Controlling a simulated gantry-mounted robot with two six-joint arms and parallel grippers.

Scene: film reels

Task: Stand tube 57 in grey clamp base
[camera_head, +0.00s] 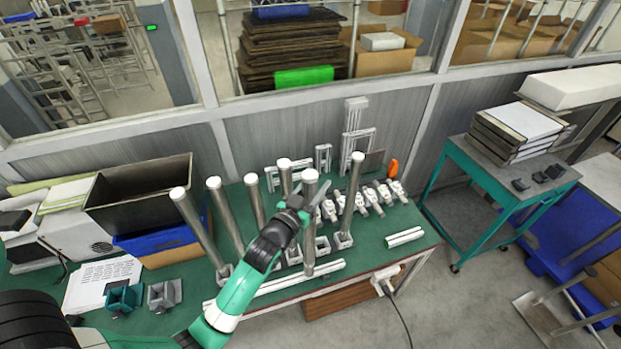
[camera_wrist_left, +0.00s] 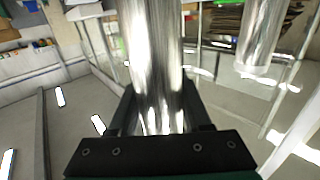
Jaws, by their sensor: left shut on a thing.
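My left gripper (camera_head: 302,206) is shut on a shiny metal tube (camera_head: 310,235) with a white cap. The tube is nearly upright, its lower end near the table's front edge; I cannot tell whether it touches anything. In the left wrist view the tube (camera_wrist_left: 152,65) stands between the jaws. No number is readable, so I cannot tell whether it is tube 57. A grey clamp base (camera_head: 164,294) sits at the table's left front, well left of the gripper. A green clamp base (camera_head: 122,298) is beside it. My right gripper is not in view.
Several capped tubes stand around the gripper, including a leaning one (camera_head: 200,230) and one at right (camera_head: 351,200). White rails (camera_head: 300,279) lie along the front edge. A dark bin (camera_head: 140,195) and a paper sheet (camera_head: 100,280) are at left. White clamps (camera_head: 362,197) lie at right.

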